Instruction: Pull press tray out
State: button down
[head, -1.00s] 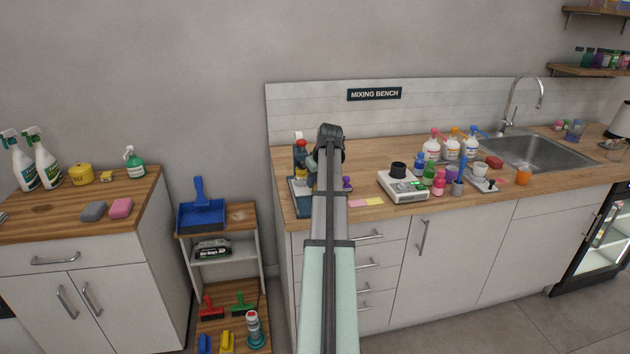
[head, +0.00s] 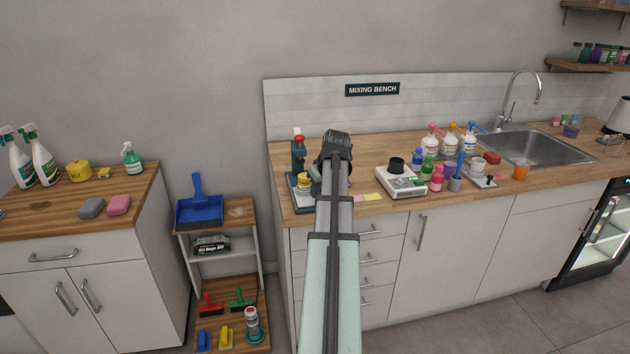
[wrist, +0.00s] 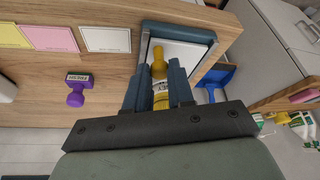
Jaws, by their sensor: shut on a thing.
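The dark-blue-rimmed press tray (head: 303,209) lies at the left front of the mixing bench. The wrist view shows its pale inner surface and rim (wrist: 209,35). My gripper (wrist: 158,88) is over the tray and shut on a yellow labelled piece (wrist: 159,70) between its fingers. This yellow piece also shows in the head view (head: 304,182), left of my arm. Whether it touches the tray cannot be told. A dark upright press part (head: 298,155) with a red top stands behind. My arm hides the tray's right side in the head view.
A purple labelled piece (wrist: 76,90) stands beside the tray. Paper notes (head: 367,197) lie near the front edge. A scale (head: 402,182) and several bottles stand further right. A blue dustpan (head: 199,209) sits on the low shelf left of the bench.

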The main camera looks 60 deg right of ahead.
jog(key=shift+s+a, duration=0.55)
jog(key=c, duration=1)
grip_release()
jog(key=v, duration=1.3)
jog(key=shift+s+r, duration=0.25)
jog(key=shift+r, duration=0.1)
